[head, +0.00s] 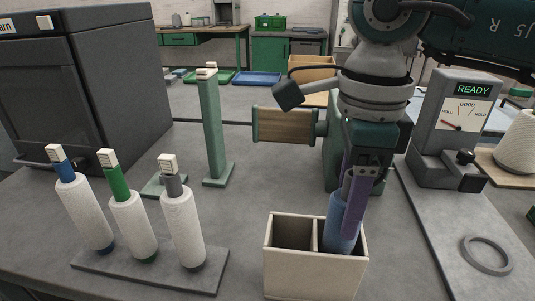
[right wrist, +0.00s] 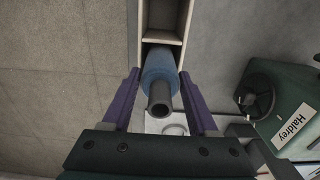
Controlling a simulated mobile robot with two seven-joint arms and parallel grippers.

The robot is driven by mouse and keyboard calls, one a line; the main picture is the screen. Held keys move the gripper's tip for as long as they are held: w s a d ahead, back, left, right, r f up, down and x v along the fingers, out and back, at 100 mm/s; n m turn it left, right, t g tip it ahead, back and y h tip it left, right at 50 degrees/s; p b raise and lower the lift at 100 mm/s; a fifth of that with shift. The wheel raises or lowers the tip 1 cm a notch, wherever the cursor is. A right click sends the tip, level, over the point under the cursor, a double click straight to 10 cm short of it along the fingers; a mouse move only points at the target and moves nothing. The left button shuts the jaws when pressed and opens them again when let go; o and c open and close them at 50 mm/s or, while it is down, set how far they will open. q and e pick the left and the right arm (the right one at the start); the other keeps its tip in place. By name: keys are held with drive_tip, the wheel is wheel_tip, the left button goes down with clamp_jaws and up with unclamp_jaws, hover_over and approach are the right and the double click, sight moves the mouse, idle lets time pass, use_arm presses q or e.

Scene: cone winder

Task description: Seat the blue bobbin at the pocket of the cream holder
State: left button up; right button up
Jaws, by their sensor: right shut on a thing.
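The blue bobbin (head: 339,224) has a grey tube at its top and leans slightly in the head view. My right gripper (head: 350,212), with purple fingers, is shut on it from above. The bobbin's lower end is inside the right compartment of the cream holder (head: 308,279), hidden by the front wall. I cannot tell whether it touches the floor. In the right wrist view the blue bobbin (right wrist: 160,66) lies between the fingers of the gripper (right wrist: 159,76), at the near compartment of the cream holder (right wrist: 187,22). The holder's left compartment looks empty. My left gripper is not in view.
Several white bobbins with blue, green and grey tops stand on a grey rack (head: 150,272) at left. A green post (head: 213,130) stands behind. A gauge unit reading READY (head: 452,125) and a grey ring (head: 487,254) are at right.

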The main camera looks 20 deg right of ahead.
drive_tip(key=shift+f, duration=0.1)
drive_tip(key=o, duration=1.3)
drive_tip(key=shift+c, duration=0.2)
wheel_tip(320, 180, up, 10)
